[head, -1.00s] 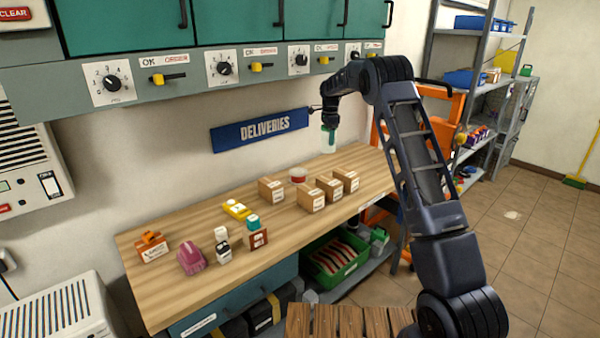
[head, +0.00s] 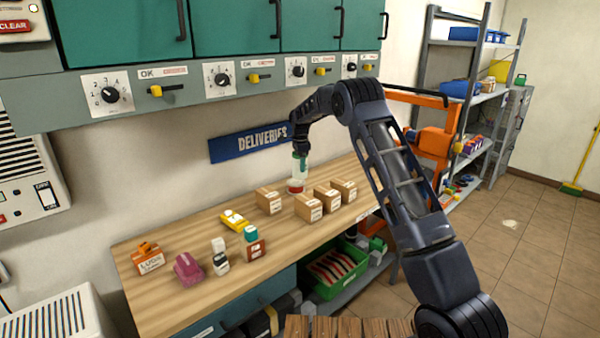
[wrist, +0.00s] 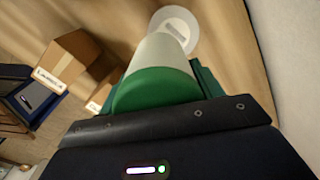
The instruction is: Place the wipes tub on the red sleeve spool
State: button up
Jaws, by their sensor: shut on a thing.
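The wipes tub (head: 299,170) is pale with a green lid, and my gripper (head: 300,154) is shut on its top. The tub is about upright over the red sleeve spool (head: 296,188), which stands on the bench near the wall. In the wrist view the tub's green lid (wrist: 155,90) is close below the jaws and its white body (wrist: 160,52) points at the spool's pale round flange (wrist: 177,25). The tub's far end overlaps that flange and hides part of it. I cannot tell whether the two touch.
Several cardboard boxes (head: 309,208) stand on the wooden bench (head: 190,301), close to the spool. A yellow item (head: 232,219), a magenta item (head: 188,268) and small containers sit further left. The wall with the Deliveries sign (head: 250,143) is close behind. The bench's right end is clear.

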jog(key=shift+f, duration=1.85)
jog(key=o, duration=1.1)
jog(key=shift+f, duration=0.15)
jog(key=shift+r, duration=3.9)
